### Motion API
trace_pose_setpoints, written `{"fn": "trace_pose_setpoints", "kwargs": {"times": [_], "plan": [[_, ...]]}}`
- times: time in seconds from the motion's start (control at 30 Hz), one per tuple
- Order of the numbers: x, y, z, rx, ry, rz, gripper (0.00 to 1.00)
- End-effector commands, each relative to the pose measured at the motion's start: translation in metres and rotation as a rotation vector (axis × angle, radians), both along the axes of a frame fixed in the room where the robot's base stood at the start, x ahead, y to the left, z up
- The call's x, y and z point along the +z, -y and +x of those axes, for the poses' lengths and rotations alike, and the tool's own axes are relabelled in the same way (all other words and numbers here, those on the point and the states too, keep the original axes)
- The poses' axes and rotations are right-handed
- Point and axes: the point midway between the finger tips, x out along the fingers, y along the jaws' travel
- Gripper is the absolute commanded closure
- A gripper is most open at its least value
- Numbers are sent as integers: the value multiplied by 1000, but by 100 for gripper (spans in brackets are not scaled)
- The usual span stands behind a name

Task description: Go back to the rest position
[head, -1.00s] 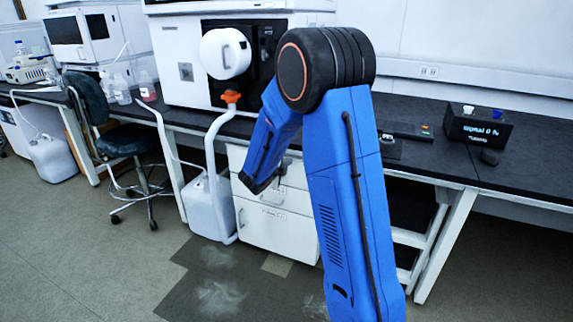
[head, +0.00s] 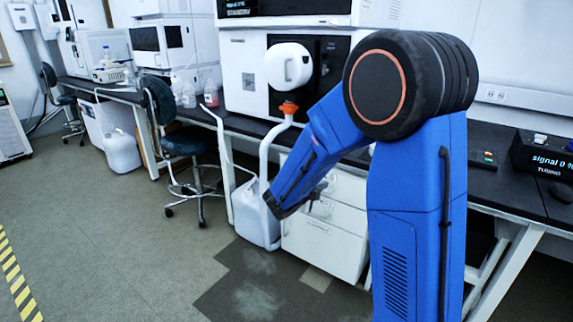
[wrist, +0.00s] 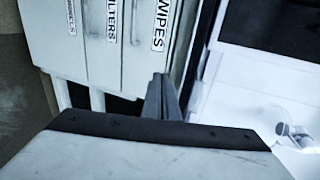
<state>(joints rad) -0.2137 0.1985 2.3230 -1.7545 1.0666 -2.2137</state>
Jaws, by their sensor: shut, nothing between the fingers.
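My gripper shows in the wrist view (wrist: 162,98), its narrow dark fingers together with nothing between them. In the head view, my blue arm is folded at its black elbow, and its forearm slopes down to the left. The gripper end (head: 318,190) is partly hidden behind the forearm, in front of the white drawer cabinet (head: 325,245). In the wrist view the drawer fronts (wrist: 105,40) carry labels, one reading "WIPES".
A dark bench (head: 490,185) holds white instruments and a small display box (head: 540,155). A white jug (head: 256,215) stands on the floor by the cabinet. A dark stool (head: 187,143) stands left. Open floor (head: 110,230) lies at left, with yellow-black tape (head: 18,278).

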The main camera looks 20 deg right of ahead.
Motion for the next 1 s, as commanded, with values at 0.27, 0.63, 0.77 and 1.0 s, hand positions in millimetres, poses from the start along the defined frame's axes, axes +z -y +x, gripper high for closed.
{"fn": "trace_pose_setpoints", "kwargs": {"times": [0.27,0.63,0.77,1.0], "plan": [[14,15,-28,-124,122,135,100],[42,49,-149,-677,673,677,100],[45,48,-190,-886,876,852,100],[45,34,-259,-1296,1248,1141,100]]}}
